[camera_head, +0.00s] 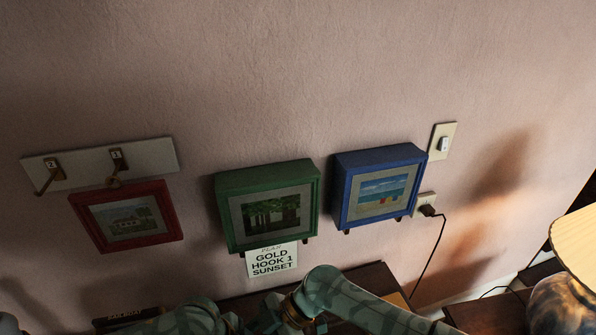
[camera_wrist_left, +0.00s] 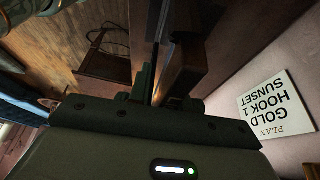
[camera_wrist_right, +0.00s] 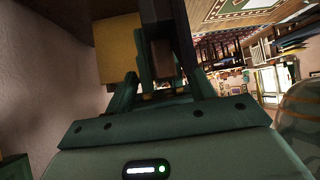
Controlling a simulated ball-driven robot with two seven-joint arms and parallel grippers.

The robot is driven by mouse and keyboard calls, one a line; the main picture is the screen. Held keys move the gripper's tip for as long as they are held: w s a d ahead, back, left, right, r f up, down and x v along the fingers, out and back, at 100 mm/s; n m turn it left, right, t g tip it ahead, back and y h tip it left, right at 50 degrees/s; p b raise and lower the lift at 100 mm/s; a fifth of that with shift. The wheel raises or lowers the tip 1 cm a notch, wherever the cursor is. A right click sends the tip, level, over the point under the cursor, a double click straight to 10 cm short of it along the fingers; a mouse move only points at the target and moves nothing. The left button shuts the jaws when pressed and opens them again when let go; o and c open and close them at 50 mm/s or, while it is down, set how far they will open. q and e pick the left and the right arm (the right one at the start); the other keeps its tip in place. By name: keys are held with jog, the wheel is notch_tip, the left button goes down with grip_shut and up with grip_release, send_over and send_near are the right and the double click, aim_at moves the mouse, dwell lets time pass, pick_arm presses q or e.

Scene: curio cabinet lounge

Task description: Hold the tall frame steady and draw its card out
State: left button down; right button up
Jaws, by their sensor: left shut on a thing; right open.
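My left gripper (camera_wrist_left: 150,92) is shut on the edge of a dark, upright wooden piece (camera_wrist_left: 190,45), which looks like the tall frame. Only part of it shows, close up in the left wrist view. My right gripper (camera_wrist_right: 162,82) is open, with a dark brown bar (camera_wrist_right: 163,50) between or just beyond its fingers; I cannot tell whether they touch. A flat yellow-gold panel (camera_wrist_right: 118,48) stands beside the bar in the right wrist view. The card cannot be made out. In the head view my arms hide both gripper tips.
A red frame (camera_head: 160,232) hangs at left under a numbered hook board (camera_head: 140,157). Green (camera_head: 228,180) and blue (camera_head: 395,156) box frames stand out from the wall. A plan card (camera_head: 271,260) reads "GOLD HOOK 1 SUNSET". A plug cord (camera_head: 431,255) and a lamp (camera_head: 572,245) are at right.

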jog(key=c, duration=1)
jog(key=o, duration=1.5)
jog(key=shift+c, duration=0.2)
